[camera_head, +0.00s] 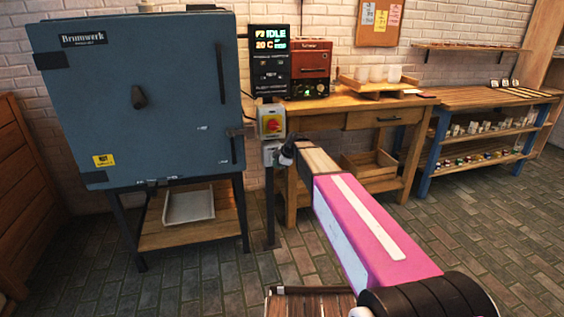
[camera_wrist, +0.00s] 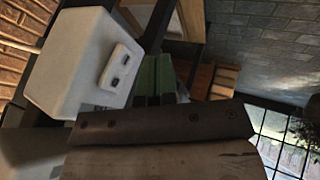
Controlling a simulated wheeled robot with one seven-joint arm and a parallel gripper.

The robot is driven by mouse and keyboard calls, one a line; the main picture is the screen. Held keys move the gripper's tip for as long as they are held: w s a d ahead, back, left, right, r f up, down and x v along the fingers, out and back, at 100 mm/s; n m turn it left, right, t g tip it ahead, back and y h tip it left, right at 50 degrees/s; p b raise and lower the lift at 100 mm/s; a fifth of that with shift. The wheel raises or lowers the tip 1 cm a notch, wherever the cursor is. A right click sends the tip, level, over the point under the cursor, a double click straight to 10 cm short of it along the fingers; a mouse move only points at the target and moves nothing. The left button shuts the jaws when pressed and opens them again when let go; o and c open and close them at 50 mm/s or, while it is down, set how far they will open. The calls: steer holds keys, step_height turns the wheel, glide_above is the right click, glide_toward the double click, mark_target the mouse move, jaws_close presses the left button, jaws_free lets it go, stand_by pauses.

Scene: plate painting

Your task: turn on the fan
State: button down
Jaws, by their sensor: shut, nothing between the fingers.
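No fan shape is clear in either view. In the wrist view, a white box with a raised plate and two dark slots (camera_wrist: 80,60) stands close, left of my green fingers (camera_wrist: 153,78). It looks like the lower box.
The blue kiln (camera_head: 150,100) stands at left. A display panel (camera_head: 270,60) reads IDLE, 20 C. A red-brown machine (camera_head: 309,62) with a lit green spot sits on the wooden table (camera_head: 350,106). Shelves (camera_head: 480,145) hold small pots at right. A low wooden slatted top (camera_head: 310,303) is in front.

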steer(key=shift+w+a+f, duration=0.1)
steer(key=shift+w+a, duration=0.1)
steer(key=shift+w, duration=0.5)
steer(key=shift+w+a+f, duration=0.1)
steer(key=shift+w+a, duration=0.1)
steer(key=shift+w, duration=0.45)
